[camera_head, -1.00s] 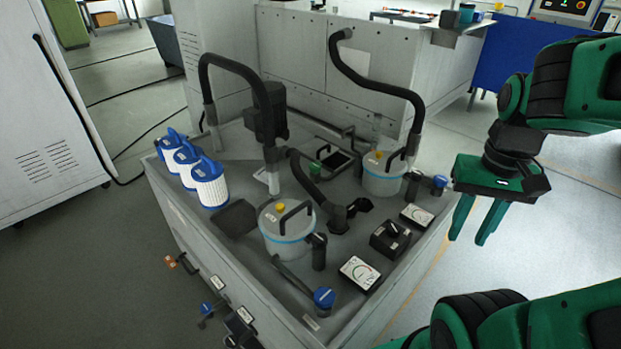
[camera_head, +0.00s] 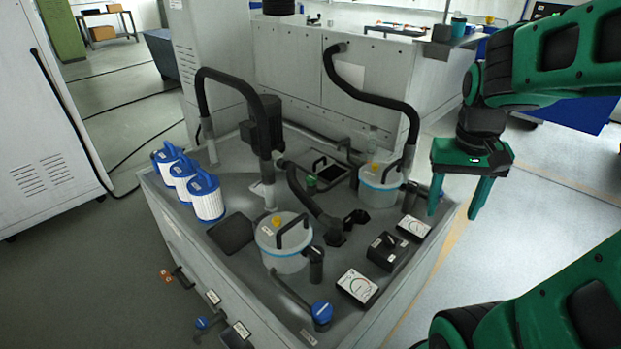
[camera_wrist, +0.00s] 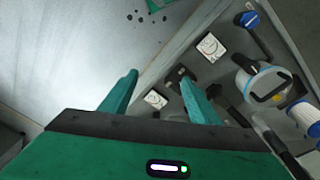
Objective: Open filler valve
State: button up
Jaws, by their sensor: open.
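Several blue-handled valves show, and I cannot tell which is the filler valve. One blue knob (camera_head: 321,312) on a dark lever stands at the tray's front corner, beside the front canister (camera_head: 284,262); it also shows at the top of the wrist view (camera_wrist: 250,20). Another small blue handle (camera_head: 202,323) is low on the bench's outer left side. A third, by the rear canister (camera_head: 380,198), is mostly hidden behind a finger. My gripper (camera_head: 458,205) is open and empty, fingers down, near the bench's right edge. The wrist view shows nothing between its fingers (camera_wrist: 159,80).
Two white gauges (camera_head: 357,287) (camera_head: 413,227) flank a black switch box (camera_head: 387,251) along the tray's right side. Black hoses (camera_head: 372,94) arch over the tray. Blue-white filters (camera_head: 207,198) stand at left.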

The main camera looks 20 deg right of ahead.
jog(key=w+t+h, duration=0.1)
jog(key=w, duration=1.2)
jog(key=n+t, duration=0.3)
send_over(311, 178)
jog(key=s+a, duration=0.1)
jog(key=s, duration=0.3)
notch_tip(311, 178, down, 16)
jog(key=r, duration=0.1)
jog(key=shift+y, duration=0.4)
jog(key=x, duration=1)
jog(key=shift+f, duration=0.3)
jog(key=c, duration=1.1)
